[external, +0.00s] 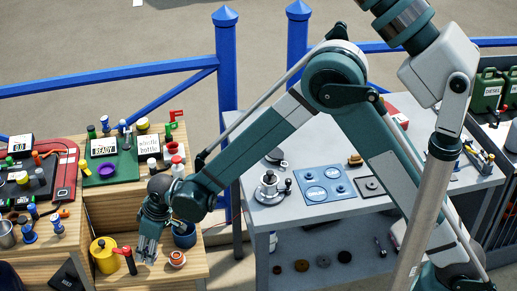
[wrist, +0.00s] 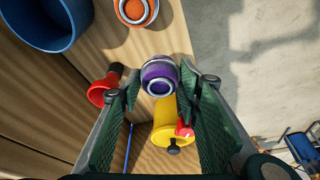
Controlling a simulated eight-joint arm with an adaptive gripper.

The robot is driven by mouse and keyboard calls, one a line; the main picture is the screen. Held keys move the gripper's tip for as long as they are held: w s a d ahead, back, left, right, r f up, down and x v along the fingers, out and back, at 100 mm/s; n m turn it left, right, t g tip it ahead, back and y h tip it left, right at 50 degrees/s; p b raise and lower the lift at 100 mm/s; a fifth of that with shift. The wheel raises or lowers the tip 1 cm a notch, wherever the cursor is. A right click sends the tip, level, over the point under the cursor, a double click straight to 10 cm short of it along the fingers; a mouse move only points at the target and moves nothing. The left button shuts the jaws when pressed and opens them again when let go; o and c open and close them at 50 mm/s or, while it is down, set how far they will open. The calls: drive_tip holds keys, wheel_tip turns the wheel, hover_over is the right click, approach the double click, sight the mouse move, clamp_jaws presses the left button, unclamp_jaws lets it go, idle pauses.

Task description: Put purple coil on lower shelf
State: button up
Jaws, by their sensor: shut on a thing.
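The purple coil (wrist: 160,76) shows in the wrist view between the tips of my gripper (wrist: 159,92), with pale metallic rings around it. My gripper is shut on it. In the external view my gripper (external: 148,250) is over the lower wooden shelf (external: 193,272), pointing down. I cannot make out the coil there. An orange coil (external: 177,259) sits on that shelf to the gripper's right; it also shows in the wrist view (wrist: 135,10). How far the purple coil is above the wood is unclear.
A blue bucket (external: 184,235) stands close right. The upper wooden top (external: 75,237) holds several tools. A grey table (external: 300,213) stands to the right.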

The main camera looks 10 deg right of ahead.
drive_tip(key=shift+f, duration=0.1)
drive_tip(key=shift+f+b, duration=0.5)
drive_tip(key=shift+f, duration=1.65)
drive_tip(key=shift+f, duration=0.15)
drive_tip(key=o, duration=0.9)
drive_tip(key=shift+o, duration=0.2)
drive_tip(key=p+v, duration=0.2)
drive_tip(key=v, duration=1)
drive_tip(key=shift+r, duration=0.2)
drive_tip(key=shift+s, duration=0.1)
